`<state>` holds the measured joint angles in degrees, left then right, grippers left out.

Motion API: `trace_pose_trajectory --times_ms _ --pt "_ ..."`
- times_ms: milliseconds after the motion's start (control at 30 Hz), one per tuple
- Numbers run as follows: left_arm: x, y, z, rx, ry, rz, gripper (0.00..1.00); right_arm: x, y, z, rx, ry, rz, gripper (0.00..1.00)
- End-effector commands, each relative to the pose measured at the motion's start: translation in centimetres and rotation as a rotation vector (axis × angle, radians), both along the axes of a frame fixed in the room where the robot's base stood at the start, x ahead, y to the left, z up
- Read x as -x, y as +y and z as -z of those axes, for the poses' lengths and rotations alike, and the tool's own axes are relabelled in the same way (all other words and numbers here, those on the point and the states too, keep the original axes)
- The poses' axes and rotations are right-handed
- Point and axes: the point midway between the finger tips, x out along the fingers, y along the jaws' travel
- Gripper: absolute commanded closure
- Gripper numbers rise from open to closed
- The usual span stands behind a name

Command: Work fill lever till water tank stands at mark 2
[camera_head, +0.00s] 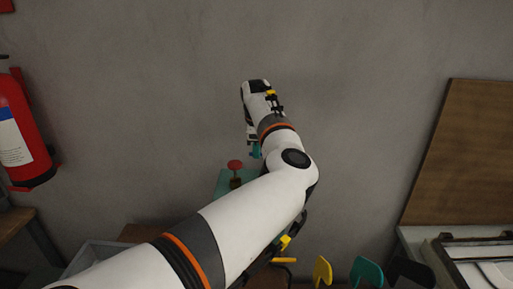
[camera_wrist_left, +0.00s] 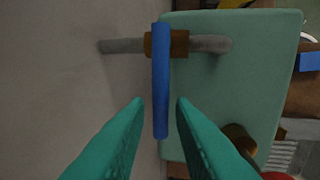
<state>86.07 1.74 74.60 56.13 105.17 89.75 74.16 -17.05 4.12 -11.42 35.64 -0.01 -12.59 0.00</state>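The fill lever (camera_wrist_left: 160,80) is a straight blue bar in the left wrist view, joined by a brown collar (camera_wrist_left: 180,44) to a grey pipe (camera_wrist_left: 122,46). The pale green body (camera_wrist_left: 235,85) beside it seems to be the water tank; it also shows in the head view (camera_head: 222,183), mostly behind my arm. My left gripper (camera_wrist_left: 160,101) is open, teal fingers apart, with the lever's lower end between them in the picture and a gap on each side. I cannot tell whether it touches. No marks or water level show. My right gripper is out of view.
A fire extinguisher (camera_head: 22,130) hangs on the left wall. Yellow (camera_head: 322,271) and teal (camera_head: 366,271) shapes stand at the bottom right; a brown board (camera_head: 465,150) leans behind.

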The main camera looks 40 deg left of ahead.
Motion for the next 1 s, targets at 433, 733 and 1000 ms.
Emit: trace_pose_trajectory --times_ms 433,733,1000 --pt "0.0 0.0 -0.1 -0.001 -0.001 -0.005 1.0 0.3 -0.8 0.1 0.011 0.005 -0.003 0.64" --pt "0.3 -0.5 0.1 0.0 -0.004 -0.114 1.0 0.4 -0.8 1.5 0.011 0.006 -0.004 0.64" --pt "0.9 -1.4 0.1 -0.001 -0.003 -0.315 1.0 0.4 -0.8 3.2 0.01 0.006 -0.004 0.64"
